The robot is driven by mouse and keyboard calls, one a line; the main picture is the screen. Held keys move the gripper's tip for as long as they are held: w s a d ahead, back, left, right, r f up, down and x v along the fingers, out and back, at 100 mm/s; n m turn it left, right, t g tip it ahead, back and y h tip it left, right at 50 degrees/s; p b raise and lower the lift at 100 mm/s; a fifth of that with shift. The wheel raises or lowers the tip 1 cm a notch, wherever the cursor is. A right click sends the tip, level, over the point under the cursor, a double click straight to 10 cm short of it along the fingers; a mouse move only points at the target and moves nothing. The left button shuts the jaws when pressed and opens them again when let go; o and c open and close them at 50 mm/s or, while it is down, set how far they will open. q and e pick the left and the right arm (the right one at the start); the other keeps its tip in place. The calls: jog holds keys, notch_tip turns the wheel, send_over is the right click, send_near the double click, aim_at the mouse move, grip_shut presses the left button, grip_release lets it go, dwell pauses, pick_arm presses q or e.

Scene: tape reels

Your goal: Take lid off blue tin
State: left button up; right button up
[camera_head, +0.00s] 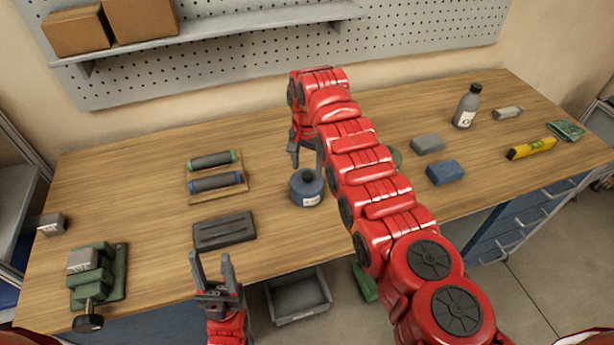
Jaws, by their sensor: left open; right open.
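The blue tin (307,194) stands upright near the middle of the workbench, with a pale label on its front. Its top narrows to a small raised part, and I cannot tell the lid's edge from the body. My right gripper (307,158) points down just above and behind the tin, open, with its fingers apart; I cannot tell whether they touch it. My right arm hides the bench to the right of the tin. My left gripper (211,268) is open and empty, pointing up near the bench's front edge, apart from the tin.
A rack with two rollers (216,182) and a dark flat case (224,231) lie left of the tin. A green vise (97,273) is at the front left. A grey bottle (466,107), a blue block (445,172) and a yellow level (531,149) are at the right.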

notch_tip(320, 180, down, 2)
jog(key=shift+f, duration=0.25)
grip_shut()
jog(key=shift+r, duration=0.1)
jog(key=shift+r, duration=0.1)
